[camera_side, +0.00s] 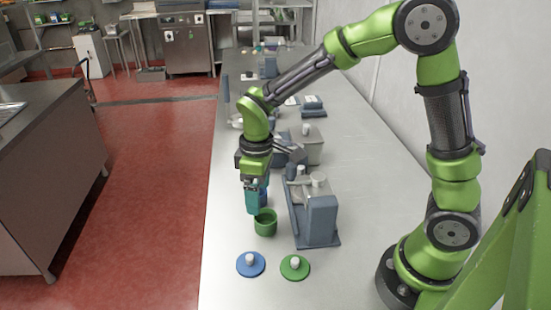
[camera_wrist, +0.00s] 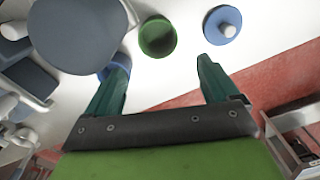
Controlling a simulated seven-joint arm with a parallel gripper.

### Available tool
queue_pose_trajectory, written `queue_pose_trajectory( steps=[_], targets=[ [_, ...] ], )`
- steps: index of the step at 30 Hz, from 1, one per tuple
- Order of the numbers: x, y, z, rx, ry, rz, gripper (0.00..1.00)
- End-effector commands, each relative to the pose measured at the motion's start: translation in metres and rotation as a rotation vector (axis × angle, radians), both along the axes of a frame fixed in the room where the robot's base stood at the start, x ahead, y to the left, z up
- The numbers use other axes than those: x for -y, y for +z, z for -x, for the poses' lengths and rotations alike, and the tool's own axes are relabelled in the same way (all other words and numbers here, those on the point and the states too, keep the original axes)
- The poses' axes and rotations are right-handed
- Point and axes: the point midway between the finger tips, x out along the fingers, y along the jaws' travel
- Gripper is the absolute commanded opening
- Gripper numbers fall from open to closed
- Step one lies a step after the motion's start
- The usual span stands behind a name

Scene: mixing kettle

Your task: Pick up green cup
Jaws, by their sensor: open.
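The green cup (camera_side: 266,223) stands upright on the white table, and its open top shows in the wrist view (camera_wrist: 157,36). My gripper (camera_side: 252,212) points down just beyond and to the left of the cup in the side view. In the wrist view my gripper (camera_wrist: 160,62) has its two teal fingers spread wide with nothing between them. The green cup lies ahead of the fingertips, apart from them. A blue cup (camera_side: 263,197) stands close behind the fingers and is partly hidden; it also shows beside the left finger in the wrist view (camera_wrist: 113,64).
A grey-blue machine (camera_side: 318,222) stands right of the green cup. A blue lid (camera_side: 251,264) and a green lid (camera_side: 295,267) lie in front. More equipment (camera_side: 306,145) stands behind. The table's left edge is close to my gripper.

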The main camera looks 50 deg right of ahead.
Motion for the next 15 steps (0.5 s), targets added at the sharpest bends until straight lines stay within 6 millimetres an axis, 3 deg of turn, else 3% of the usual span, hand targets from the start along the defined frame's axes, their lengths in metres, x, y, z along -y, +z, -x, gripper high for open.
queue_pose_trajectory(
  steps=[3,11,15],
  targets=[
    [0.0,-0.02,0.001,-0.003,0.001,0.0,0.88],
    [0.0,-0.039,0.003,-0.003,-0.001,0.0,0.88],
    [0.001,-0.061,0.008,-0.005,-0.001,0.0,0.88]
  ],
)
